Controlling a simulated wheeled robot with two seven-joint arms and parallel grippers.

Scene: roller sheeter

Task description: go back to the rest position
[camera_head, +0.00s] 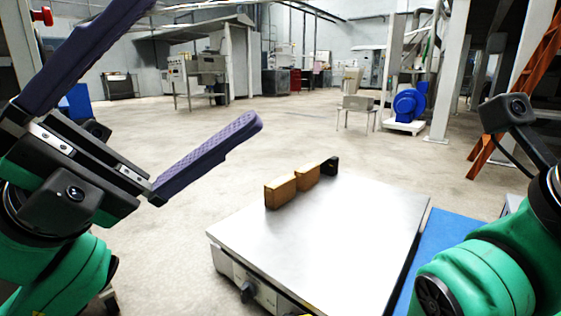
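My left gripper (205,60) is raised at the left of the head view. Its two long purple fingers are spread wide apart with nothing between them. It is above and to the left of the steel-topped machine (350,230), apart from it. My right arm (490,270) shows at the right edge as a green link, with a black camera on a bracket above it. The fingers of my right gripper are not visible.
Two brown blocks (280,192) (307,177) and a black piece (330,166) stand along the machine's far left edge. A knob (247,292) is on its front. A blue surface (445,235) lies to its right. Open concrete floor (400,160) extends behind.

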